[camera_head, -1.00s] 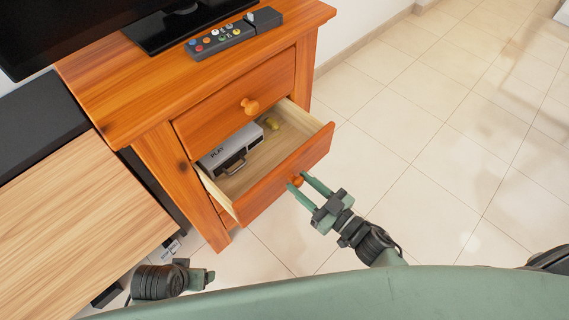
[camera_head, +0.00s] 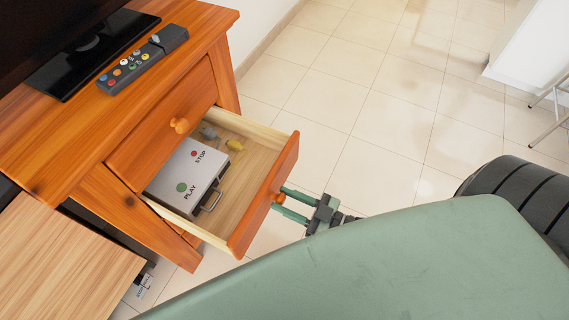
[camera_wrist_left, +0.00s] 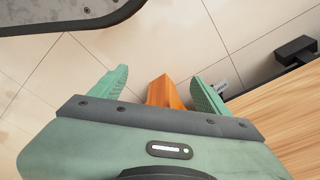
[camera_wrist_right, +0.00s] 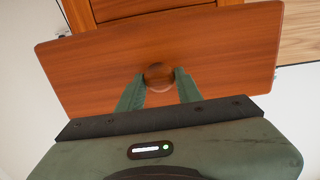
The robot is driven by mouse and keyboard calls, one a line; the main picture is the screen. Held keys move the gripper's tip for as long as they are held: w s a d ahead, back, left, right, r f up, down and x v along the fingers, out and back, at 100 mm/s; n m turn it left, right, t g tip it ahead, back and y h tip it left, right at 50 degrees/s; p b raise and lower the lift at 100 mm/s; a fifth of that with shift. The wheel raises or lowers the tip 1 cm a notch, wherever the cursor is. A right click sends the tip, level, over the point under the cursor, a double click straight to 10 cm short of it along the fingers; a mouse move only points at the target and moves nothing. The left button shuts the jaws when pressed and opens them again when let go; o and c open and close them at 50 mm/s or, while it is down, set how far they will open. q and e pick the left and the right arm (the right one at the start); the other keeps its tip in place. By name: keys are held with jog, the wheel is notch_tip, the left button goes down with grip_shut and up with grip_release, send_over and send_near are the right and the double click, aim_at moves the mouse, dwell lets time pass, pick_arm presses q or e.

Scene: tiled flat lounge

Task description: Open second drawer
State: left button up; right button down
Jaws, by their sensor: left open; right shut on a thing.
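The second drawer (camera_head: 264,200) of the orange wooden cabinet (camera_head: 57,137) stands pulled well out, below the shut top drawer (camera_head: 163,140). My right gripper (camera_head: 280,202) is shut on the drawer's round knob (camera_wrist_right: 158,75); the drawer front (camera_wrist_right: 215,60) fills the right wrist view. My left gripper (camera_wrist_left: 160,85) is open and empty, with an orange wooden part (camera_wrist_left: 164,92) showing beyond its fingers. The left gripper is not in the head view.
A remote (camera_head: 130,69) and a black screen stand (camera_head: 90,52) are on the cabinet top. A light wood surface (camera_head: 65,265) is at the lower left. Tiled floor (camera_head: 375,120) is open to the right, with a metal-legged item (camera_head: 550,100) at the far right.

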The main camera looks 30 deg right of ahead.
jog(key=c, duration=1)
grip_release()
pick_arm(q)
jog(key=shift+s+f, duration=0.15)
jog(key=shift+f, duration=0.3)
pick_arm(e)
jog(key=v, duration=0.8)
